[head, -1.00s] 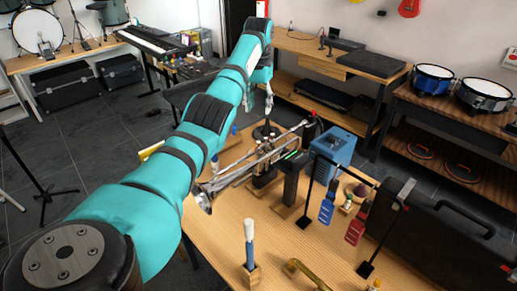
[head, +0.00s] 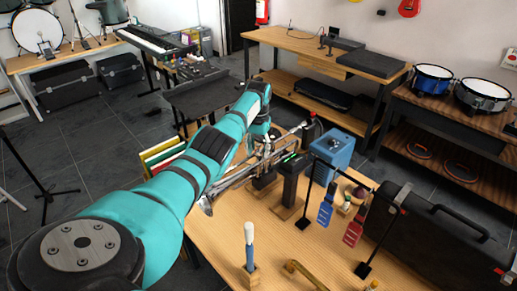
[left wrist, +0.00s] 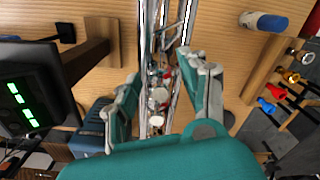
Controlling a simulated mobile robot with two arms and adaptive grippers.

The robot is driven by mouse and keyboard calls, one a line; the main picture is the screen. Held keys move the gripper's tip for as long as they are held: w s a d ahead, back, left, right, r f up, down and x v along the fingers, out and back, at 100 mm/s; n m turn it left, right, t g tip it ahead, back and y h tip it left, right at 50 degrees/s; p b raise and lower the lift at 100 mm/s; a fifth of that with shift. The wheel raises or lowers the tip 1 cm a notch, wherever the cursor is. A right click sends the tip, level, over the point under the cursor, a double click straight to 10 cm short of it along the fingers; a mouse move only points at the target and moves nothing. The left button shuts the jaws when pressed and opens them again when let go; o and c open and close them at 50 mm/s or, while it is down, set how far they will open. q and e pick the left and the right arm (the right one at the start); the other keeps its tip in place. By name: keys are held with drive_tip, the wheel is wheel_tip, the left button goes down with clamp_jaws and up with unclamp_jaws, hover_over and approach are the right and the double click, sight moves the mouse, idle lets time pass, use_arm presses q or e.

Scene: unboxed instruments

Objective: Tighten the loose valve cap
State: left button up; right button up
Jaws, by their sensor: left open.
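A silver brass instrument (head: 222,183) lies across its support on the wooden table in the head view. In the left wrist view its tubes and valve section (left wrist: 158,96) run between my fingers, with small round silver caps and a bit of red. I cannot tell which cap is loose. My left gripper (left wrist: 163,78) is open, one finger on each side of the valve section, with gaps visible and nothing clamped. In the head view the left gripper is down at the instrument, partly hidden by my own arm. My right gripper is not in view.
A black device with green lights (left wrist: 25,105) stands close beside the instrument. A blue box (head: 332,150), blue and red hanging tags and a black case (head: 430,235) are on the right. A brush stands in a wooden block (head: 250,270).

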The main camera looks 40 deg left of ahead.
use_arm(q)
drive_tip(key=shift+c, duration=0.4)
clamp_jaws()
drive_tip(key=m, duration=0.4)
drive_tip(key=shift+m, duration=0.3)
drive_tip(key=shift+o, duration=0.4)
unclamp_jaws()
wheel_tip(320, 180, up, 12)
drive_tip(key=shift+r, duration=0.1)
